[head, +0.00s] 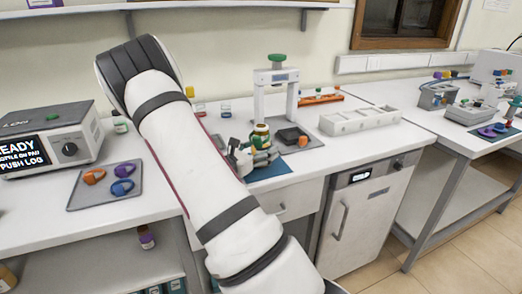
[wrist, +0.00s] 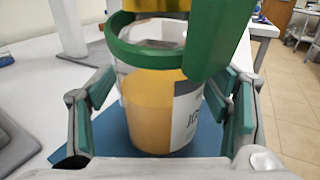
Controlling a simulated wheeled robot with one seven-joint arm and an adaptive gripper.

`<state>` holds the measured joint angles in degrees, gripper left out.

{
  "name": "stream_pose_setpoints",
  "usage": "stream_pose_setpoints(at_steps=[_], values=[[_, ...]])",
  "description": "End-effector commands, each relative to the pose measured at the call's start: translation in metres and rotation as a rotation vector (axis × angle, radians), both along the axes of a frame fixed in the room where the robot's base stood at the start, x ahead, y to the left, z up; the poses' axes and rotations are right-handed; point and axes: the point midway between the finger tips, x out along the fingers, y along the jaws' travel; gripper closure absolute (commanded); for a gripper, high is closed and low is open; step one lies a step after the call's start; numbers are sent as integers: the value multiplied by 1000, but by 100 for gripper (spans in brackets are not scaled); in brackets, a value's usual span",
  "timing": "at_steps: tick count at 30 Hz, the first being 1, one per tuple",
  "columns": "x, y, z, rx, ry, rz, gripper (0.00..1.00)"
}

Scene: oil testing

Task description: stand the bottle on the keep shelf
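The bottle (wrist: 150,105) holds amber liquid and has a white printed label, a green collar and a yellow-gold top. It stands upright on a blue mat (wrist: 110,135) on the bench. In the head view the bottle (head: 260,134) is small and partly covered by my gripper (head: 260,156). In the wrist view my gripper (wrist: 165,98) has its green-padded fingers on both sides of the bottle, with visible gaps, so it is open around it. I cannot tell which shelf is the keep shelf; a wall shelf (head: 230,5) shows above the bench, and a lower shelf (head: 120,272) below it.
A white press stand (head: 260,100) is close behind the bottle. A white rack (head: 358,120) stands to the right, above a cabinet (head: 362,215). A READY device (head: 55,135) and a grey tray (head: 105,185) are at left. Floor is clear at lower right.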

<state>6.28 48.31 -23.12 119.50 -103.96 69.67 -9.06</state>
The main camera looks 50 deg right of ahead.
Motion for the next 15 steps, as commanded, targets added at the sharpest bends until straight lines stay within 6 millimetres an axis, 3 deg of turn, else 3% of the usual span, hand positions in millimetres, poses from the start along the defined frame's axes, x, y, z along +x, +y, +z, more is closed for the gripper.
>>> stream_pose_setpoints(at_steps=[1, 6, 8, 15], values=[[0, 0, 0, 0, 0, 0, 49], [0, 0, 0, 0, 0, 0, 87], [0, 0, 1, -2, -1, -1, 95], [0, 0, 2, -2, -1, -1, 95]])
